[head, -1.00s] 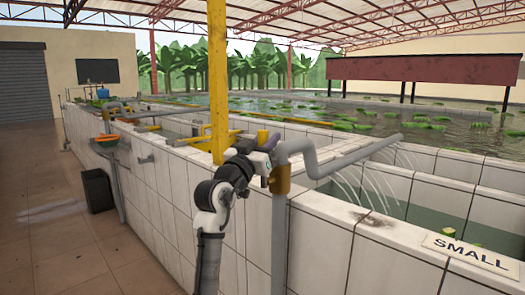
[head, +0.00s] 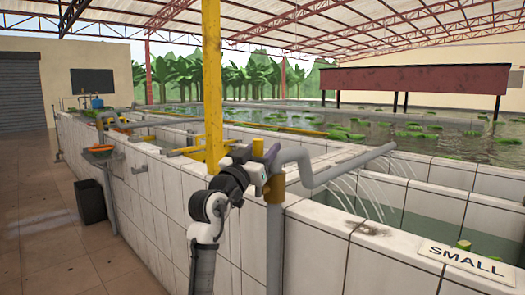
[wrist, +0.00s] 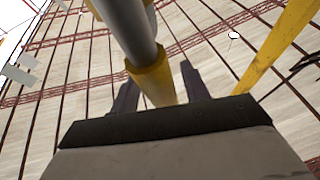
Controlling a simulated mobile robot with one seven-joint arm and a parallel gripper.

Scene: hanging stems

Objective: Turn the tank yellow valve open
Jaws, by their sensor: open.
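The yellow valve fitting (head: 274,188) sits on the upright grey pipe (head: 274,245), below its bend, at the near corner of the tiled tank. My gripper (head: 268,158) is beside the pipe, just above and left of the yellow fitting in the head view; its fingers are small there. In the wrist view the yellow fitting (wrist: 152,82) on the grey pipe (wrist: 130,30) shows between the two dark, spread fingers of my gripper (wrist: 157,77). Whether a finger touches it I cannot tell. The fitting's far side is hidden.
The tiled tank wall (head: 330,240) runs along my right, with a SMALL sign (head: 465,261) on its ledge. A yellow post (head: 212,90) rises close behind my arm. A dark bin (head: 90,202) stands by the wall. The floor at left is clear.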

